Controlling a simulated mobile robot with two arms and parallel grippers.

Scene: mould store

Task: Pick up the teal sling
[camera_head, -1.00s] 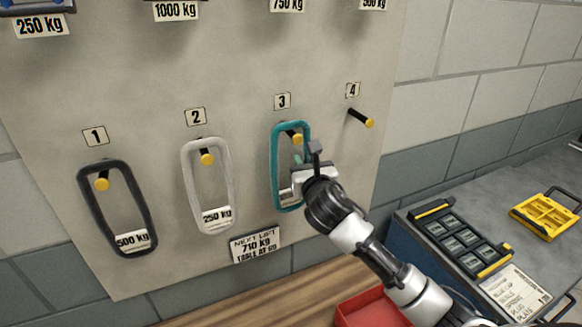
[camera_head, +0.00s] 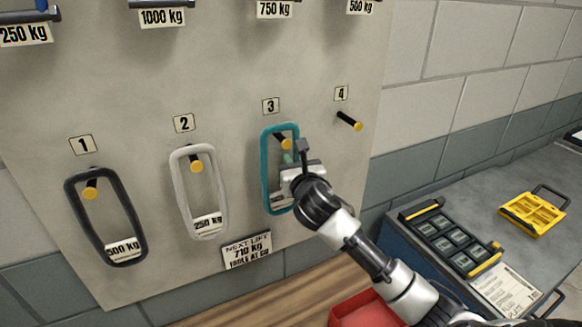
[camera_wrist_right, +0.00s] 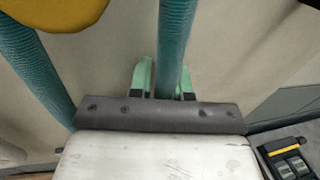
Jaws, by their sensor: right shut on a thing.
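The teal sling (camera_head: 266,165) is a closed loop hanging on the peg under label 3 on the board. My right gripper (camera_head: 290,160) is at the sling's right side, in front of the board. In the right wrist view the right gripper's green fingertips (camera_wrist_right: 166,80) stand on either side of one teal strand (camera_wrist_right: 174,45) and are shut on it. The sling's other strand (camera_wrist_right: 35,70) shows at the left, outside the fingers. The sling's tag is partly hidden by the gripper. My left gripper is not in view.
A black sling (camera_head: 72,215) hangs on peg 1 and a white sling (camera_head: 177,195) on peg 2. Peg 4 (camera_head: 349,121) is empty. A red bin (camera_head: 368,310) is below. A dark case (camera_head: 450,240) and a yellow case (camera_head: 532,214) lie on the grey bench.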

